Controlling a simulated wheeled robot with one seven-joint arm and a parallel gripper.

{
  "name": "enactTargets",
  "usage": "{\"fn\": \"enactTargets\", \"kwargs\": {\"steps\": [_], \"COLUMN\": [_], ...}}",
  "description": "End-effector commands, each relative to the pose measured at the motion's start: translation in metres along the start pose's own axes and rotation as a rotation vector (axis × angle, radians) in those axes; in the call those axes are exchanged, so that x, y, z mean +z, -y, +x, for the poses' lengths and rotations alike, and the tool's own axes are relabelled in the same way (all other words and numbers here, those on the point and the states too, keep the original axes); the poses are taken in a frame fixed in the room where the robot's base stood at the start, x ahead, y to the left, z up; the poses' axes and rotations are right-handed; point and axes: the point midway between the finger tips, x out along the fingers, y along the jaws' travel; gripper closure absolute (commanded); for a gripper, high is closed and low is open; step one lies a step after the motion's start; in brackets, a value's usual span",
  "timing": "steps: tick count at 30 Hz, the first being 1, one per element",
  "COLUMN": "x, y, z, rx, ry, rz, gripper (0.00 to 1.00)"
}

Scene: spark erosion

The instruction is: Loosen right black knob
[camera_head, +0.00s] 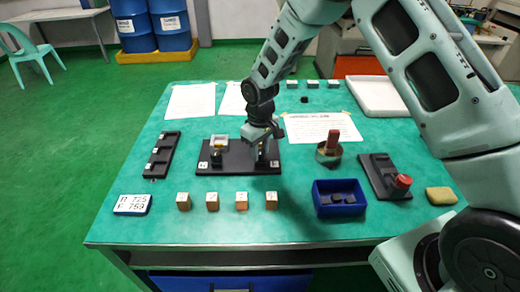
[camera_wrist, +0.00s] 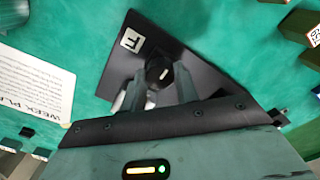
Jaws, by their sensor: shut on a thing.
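A black base plate (camera_head: 232,168) lies on the green table, with small white labels at its front corners. My gripper (camera_head: 262,152) is over the plate's right end, pointing down. In the wrist view my gripper (camera_wrist: 162,85) has its fingers on either side of the knob, shut on it. In the head view my gripper mostly hides this knob.
Small wooden blocks (camera_head: 212,202) stand in a row in front of the plate. A blue bin (camera_head: 318,206) with black pieces and a round dish (camera_head: 322,153) are to the right. A black fixture with a red knob (camera_head: 402,182) is farther right. A black tray (camera_head: 161,154) lies left.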

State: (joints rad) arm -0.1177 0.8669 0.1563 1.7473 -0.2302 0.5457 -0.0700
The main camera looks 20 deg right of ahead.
Motion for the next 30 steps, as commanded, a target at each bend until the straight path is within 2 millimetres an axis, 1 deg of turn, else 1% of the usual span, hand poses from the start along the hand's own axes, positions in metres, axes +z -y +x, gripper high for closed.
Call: {"fn": "enactTargets", "kwargs": {"steps": [4,5,6,7,16,20,23,30], "x": [-0.001,-0.001,-0.001,-0.001,0.0,-0.001,-0.001,-0.001], "y": [-0.001,-0.001,-0.001,-0.001,0.0,-0.001,-0.001,-0.001], "z": [-0.001,-0.001,-0.001,-0.001,-0.001,-0.01,-0.026,-0.082], "rx": [0.002,0.002,0.002,0.001,0.001,0.002,0.002,0.003], "ry": [-0.003,-0.003,-0.003,-0.003,-0.001,-0.004,-0.006,-0.007], "rz": [-0.001,-0.001,-0.001,-0.001,0.0,0.001,0.001,0.001], "gripper": [0.92,0.67,0.56,0.48,0.48,0.48,0.48,0.48]}}
